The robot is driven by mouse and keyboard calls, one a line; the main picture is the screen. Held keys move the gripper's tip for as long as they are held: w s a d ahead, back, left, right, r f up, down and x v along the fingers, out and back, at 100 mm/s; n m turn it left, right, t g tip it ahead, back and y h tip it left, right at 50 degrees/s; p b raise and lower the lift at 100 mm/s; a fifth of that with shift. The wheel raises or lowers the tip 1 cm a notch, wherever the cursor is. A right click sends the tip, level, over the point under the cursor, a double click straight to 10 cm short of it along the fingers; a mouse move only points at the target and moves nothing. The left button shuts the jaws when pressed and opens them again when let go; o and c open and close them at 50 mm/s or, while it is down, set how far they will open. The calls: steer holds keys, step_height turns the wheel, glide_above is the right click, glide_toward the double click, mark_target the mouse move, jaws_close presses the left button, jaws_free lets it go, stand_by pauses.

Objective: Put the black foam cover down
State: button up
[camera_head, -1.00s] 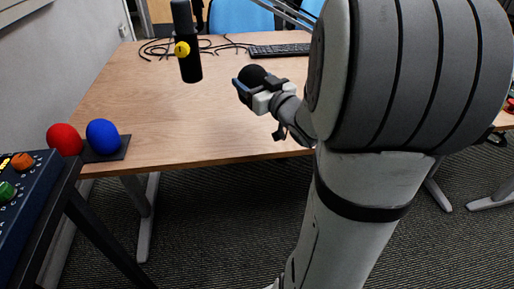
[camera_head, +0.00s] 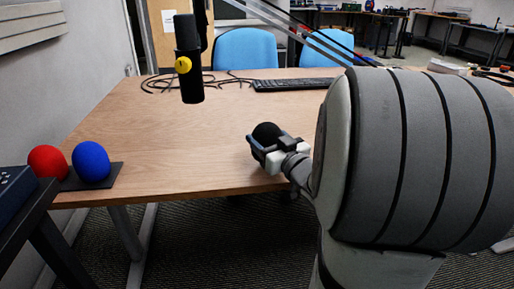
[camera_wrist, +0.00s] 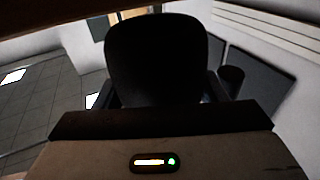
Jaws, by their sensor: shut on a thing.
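The black foam cover (camera_head: 267,131) is a dark rounded piece held in my gripper (camera_head: 264,144). In the head view it is over the front part of the wooden table, right of the middle. In the wrist view, the foam cover (camera_wrist: 155,58) is a large dark shape between my gripper's two fingers (camera_wrist: 160,92). My gripper is shut on it. I cannot tell how far the cover is above the tabletop. My arm hides the table's right side.
A black microphone (camera_head: 188,50) with a yellow disc hangs over the table (camera_head: 165,150). A red ball (camera_head: 47,161) and a blue ball (camera_head: 91,161) sit by a dark pad (camera_head: 115,175) at the left. Cables (camera_head: 165,84) and a keyboard (camera_head: 290,84) lie behind. The table's middle is clear.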

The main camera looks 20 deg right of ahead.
steer(key=shift+f, duration=1.2)
steer(key=shift+f+b, duration=0.2)
steer(key=shift+b, duration=0.25)
steer(key=o, duration=1)
steer(key=shift+c, duration=0.2)
steer(key=shift+r, duration=0.1)
